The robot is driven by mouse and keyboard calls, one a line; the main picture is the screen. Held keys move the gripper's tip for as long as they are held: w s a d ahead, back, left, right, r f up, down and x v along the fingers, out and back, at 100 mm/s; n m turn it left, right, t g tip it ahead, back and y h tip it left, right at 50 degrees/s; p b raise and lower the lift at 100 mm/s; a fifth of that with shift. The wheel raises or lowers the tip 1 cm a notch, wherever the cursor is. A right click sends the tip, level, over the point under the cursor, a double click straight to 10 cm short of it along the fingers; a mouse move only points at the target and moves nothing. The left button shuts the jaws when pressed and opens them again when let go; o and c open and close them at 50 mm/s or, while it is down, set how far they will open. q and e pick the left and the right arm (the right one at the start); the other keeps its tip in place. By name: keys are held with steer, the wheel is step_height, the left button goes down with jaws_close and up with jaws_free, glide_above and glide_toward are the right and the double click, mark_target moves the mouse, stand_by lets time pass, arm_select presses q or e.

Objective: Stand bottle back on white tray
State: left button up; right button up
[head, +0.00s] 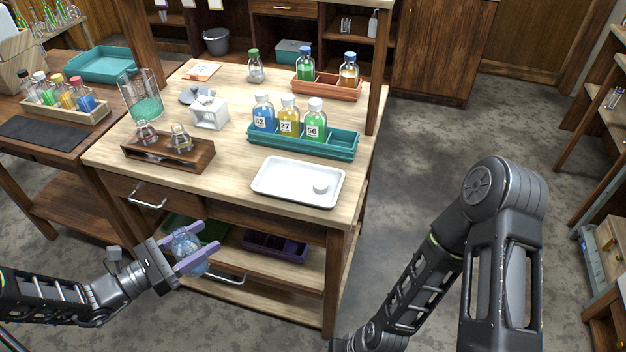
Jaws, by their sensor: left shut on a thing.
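The white tray (280,184) lies on the near right part of the wooden workbench top. A small white round piece (320,187) sits in its right half. My left gripper (194,254) is shut on a clear, bluish glass bottle (187,246), held in front of the bench, below the top's front edge and left of the tray. The fingers hide part of the bottle, and its contents are hard to tell. My right arm comes in at the right; its gripper is out of view.
A teal rack (340,146) with blue, yellow and green bottles stands behind the tray. A wooden holder (190,158) with small flasks is to the left. An orange tray (335,91) holds two bottles at the back. Drawer handles (148,202) jut from the bench front.

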arm_select(q)
steer(key=shift+d, duration=0.45)
arm_select(e)
steer(key=shift+s+d, duration=0.1)
steer(key=shift+d, duration=0.3)
arm_select(q)
steer(key=shift+a, duration=0.1)
